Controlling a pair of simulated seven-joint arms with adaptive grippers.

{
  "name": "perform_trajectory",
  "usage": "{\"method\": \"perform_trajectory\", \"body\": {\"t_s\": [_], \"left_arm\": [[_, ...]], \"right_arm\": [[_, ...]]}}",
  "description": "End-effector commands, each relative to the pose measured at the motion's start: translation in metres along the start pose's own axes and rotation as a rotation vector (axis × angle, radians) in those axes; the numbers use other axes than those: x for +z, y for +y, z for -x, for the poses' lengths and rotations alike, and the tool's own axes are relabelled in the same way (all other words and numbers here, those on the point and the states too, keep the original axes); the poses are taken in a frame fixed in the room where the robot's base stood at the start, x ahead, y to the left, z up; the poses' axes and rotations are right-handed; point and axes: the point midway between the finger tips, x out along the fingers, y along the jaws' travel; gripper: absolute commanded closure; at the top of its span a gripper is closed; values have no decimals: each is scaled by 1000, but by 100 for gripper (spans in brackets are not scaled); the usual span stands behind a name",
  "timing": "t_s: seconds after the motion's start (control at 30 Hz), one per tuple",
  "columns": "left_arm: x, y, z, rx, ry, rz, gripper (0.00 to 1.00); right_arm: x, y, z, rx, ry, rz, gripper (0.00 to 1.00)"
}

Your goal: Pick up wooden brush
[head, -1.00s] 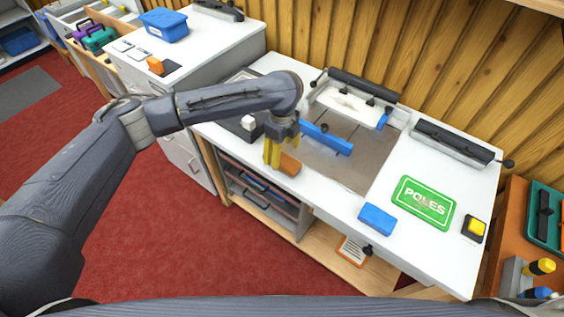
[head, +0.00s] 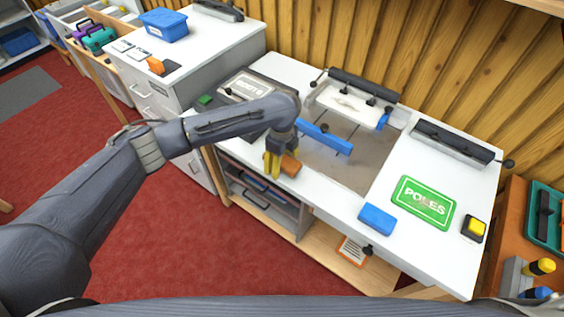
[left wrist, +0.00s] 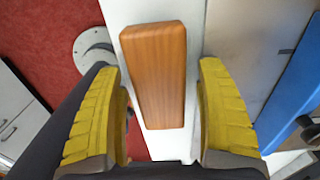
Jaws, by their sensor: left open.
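The wooden brush (head: 290,165) is an orange-brown block near the front edge of the white bench, left of the middle. In the left wrist view the brush (left wrist: 157,75) lies lengthwise between and just beyond the fingers, with its smooth wooden top showing; its underside is hidden. My left gripper (head: 273,167) has yellow fingers pointing down beside the brush, partly in front of it. In the left wrist view the left gripper (left wrist: 160,125) is open, with a finger on each side and the brush not gripped. My right gripper is not in view.
A blue fence bar (head: 325,138) lies close to the right of the brush. A blue block (head: 377,218), a green POLES sign (head: 424,202) and a yellow button (head: 475,228) sit further right. Open shelves (head: 265,200) are below the bench edge.

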Motion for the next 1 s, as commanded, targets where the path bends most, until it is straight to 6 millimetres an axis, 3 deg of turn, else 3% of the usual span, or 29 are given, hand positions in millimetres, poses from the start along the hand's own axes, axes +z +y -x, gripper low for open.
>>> {"method": "perform_trajectory", "body": {"t_s": [0.07,0.53,1.0], "left_arm": [[0,0,0,0,0,0,33],[0,0,0,0,0,0,88],[0,0,11,-2,0,0,89]], "right_arm": [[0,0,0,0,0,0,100],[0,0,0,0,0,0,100],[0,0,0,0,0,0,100]]}}
